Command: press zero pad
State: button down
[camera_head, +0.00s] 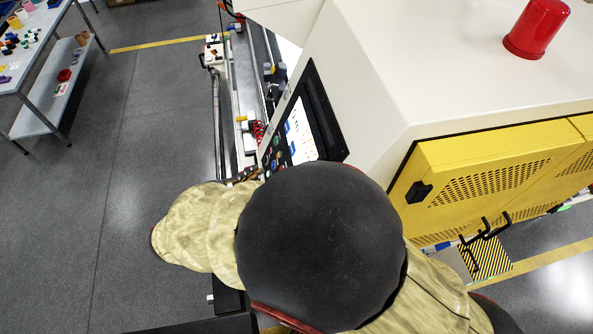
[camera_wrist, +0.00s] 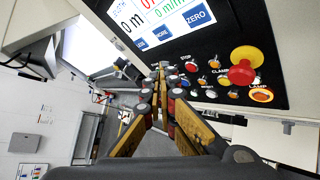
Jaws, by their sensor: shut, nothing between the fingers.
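The zero pad (camera_wrist: 199,16) is a blue rectangle marked ZERO at the lower right of the lit screen (camera_wrist: 150,14) in the wrist view. The screen sits in a black control panel (camera_wrist: 222,40). In the head view the panel is partly hidden by my arm, and the screen (camera_head: 300,132) shows edge-on, its pads too small to read. My gripper (camera_wrist: 162,72) is shut and empty, its fingertips below and left of the zero pad, close to the button rows in the picture. They look apart from the pad. In the head view my arm hides most of the gripper.
A red mushroom button (camera_wrist: 243,68) and an orange lamp button (camera_wrist: 261,95) stand right of smaller buttons. A machine rail (camera_head: 245,90) runs beside the panel. Yellow vented doors (camera_head: 490,170) are at right. Grey floor (camera_head: 110,220) is clear at left, before a parts table (camera_head: 30,45).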

jog(key=w+d+f+b, duration=0.1)
jog(key=d+f, duration=0.2)
jog(key=d, duration=0.4)
jog(key=shift+w+d+b, duration=0.2)
jog(key=shift+w+b, duration=0.05)
jog(key=shift+b, duration=0.15)
dwell(1.1)
jog(key=shift+w+d+f+b, duration=0.1)
jog(key=shift+d+f+b, duration=0.05)
jog(key=shift+d+b, duration=0.3)
jog(key=shift+w+d+f+b, duration=0.1)
jog(key=shift+d+f+b, duration=0.05)
jog(key=shift+d+b, duration=0.15)
dwell(0.5)
jog(key=shift+a, duration=0.15)
dwell(0.3)
jog(key=shift+s+a+r, duration=0.2)
jog(key=shift+a+r, duration=0.15)
jog(key=shift+a, duration=0.25)
